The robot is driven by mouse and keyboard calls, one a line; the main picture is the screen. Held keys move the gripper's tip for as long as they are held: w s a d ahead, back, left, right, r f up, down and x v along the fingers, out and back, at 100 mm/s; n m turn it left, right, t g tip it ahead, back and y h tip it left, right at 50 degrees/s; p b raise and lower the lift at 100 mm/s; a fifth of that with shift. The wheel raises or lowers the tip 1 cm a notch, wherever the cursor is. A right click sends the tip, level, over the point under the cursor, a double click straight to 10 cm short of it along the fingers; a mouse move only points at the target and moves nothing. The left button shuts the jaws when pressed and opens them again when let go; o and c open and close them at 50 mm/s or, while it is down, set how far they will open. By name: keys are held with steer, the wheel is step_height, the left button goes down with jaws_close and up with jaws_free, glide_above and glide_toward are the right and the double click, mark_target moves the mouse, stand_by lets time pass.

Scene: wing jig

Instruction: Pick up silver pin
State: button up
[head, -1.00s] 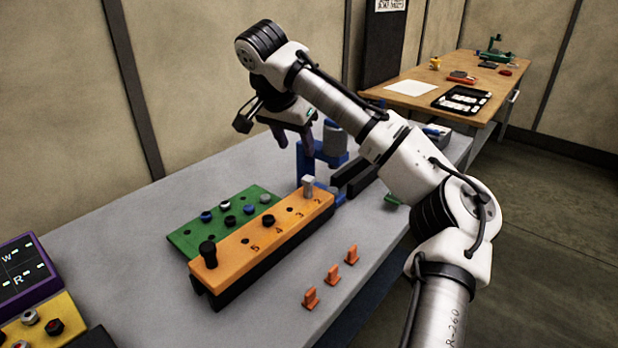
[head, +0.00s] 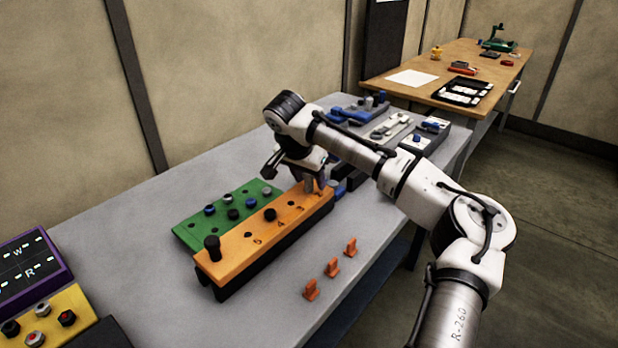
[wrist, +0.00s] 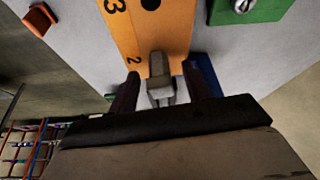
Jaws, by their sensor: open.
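A tall silver-grey pin (wrist: 160,82) stands at the end of the orange block (head: 250,244), near the number 2. My gripper (head: 315,186) is open and lowered over that end of the block. In the wrist view, the fingers of my gripper (wrist: 160,90) sit on either side of the pin with a gap at each side. Another short grey pin (head: 267,191) is on the green board (head: 187,233).
The green board with blue, grey and black pins lies beside the block. A black knob (head: 212,245) stands at the block's near end. Several orange clips (head: 332,268) lie to the right. Grey-blue fixtures (head: 390,128) stand behind my arm.

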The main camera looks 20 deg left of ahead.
steer(key=shift+w+f, duration=0.1)
steer(key=shift+f, duration=0.2)
jaws_close()
steer(key=shift+r, duration=0.1)
step_height(320, 180, up, 20)
steer(key=b, duration=0.2)
stand_by(0.4)
